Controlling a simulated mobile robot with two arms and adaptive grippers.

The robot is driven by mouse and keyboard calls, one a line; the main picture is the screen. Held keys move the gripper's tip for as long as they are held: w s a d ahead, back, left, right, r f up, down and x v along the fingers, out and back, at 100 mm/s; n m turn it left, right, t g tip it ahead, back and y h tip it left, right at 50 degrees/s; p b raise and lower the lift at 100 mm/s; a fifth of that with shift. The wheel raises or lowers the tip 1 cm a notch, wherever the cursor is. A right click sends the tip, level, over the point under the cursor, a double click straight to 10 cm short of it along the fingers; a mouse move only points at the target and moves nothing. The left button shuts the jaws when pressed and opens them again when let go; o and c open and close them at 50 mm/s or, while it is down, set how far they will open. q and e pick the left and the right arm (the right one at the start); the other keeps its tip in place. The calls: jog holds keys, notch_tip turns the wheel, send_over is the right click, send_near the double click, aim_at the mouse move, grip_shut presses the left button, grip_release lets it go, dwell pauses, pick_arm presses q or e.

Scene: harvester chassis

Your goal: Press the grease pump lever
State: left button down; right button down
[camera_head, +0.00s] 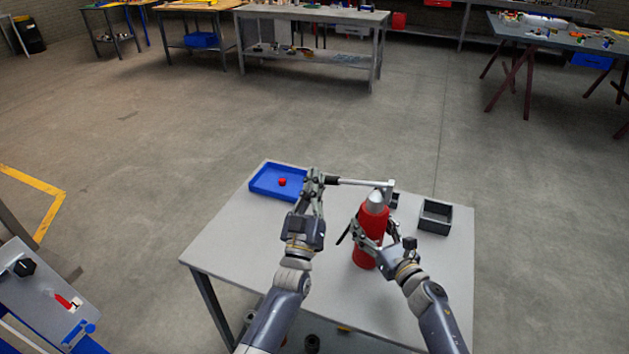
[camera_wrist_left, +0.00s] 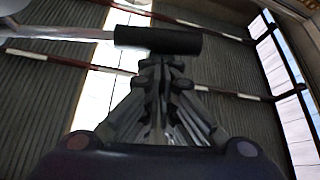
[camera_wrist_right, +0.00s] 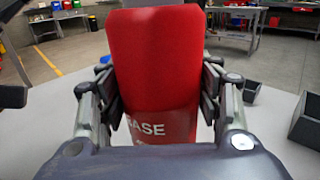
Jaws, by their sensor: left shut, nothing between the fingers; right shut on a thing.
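The red grease pump (camera_head: 374,216) stands upright on the grey table, with a silver cone-shaped top. Its lever (camera_head: 362,182) is a silver rod running left from the pump head, roughly level, with a black grip at its left end. My right gripper (camera_head: 367,236) is shut around the pump's red body, which shows between both fingers in the right wrist view (camera_wrist_right: 155,60). My left gripper (camera_head: 317,177) is shut and empty at the lever's grip. In the left wrist view, the black grip (camera_wrist_left: 158,40) lies across just beyond the closed fingertips (camera_wrist_left: 162,65); I cannot tell whether they touch.
A blue tray (camera_head: 262,191) with a red ball (camera_head: 282,182) is left of my left gripper. A dark open box (camera_head: 435,217) stands right of the pump. The table's (camera_head: 230,250) front left is clear. Workbenches stand far behind across open floor.

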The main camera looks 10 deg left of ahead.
pick_arm(q)
jog(key=shift+f, duration=0.35)
notch_tip(320, 180, up, 4)
jog(key=a+v, duration=0.1)
jog(key=v, duration=0.9)
jog(key=shift+s+r, duration=0.25)
jog(key=shift+s, duration=0.1)
pick_arm(e)
jog(key=shift+c, duration=2)
grip_release()
jog(key=shift+d, duration=0.1)
jog(key=shift+s+d+f, duration=0.1)
jog(key=shift+s+d, duration=0.25)
jog(key=shift+s, duration=0.15)
jog(key=v, duration=1)
jog(key=shift+s+d, duration=0.25)
jog(key=shift+s, duration=0.05)
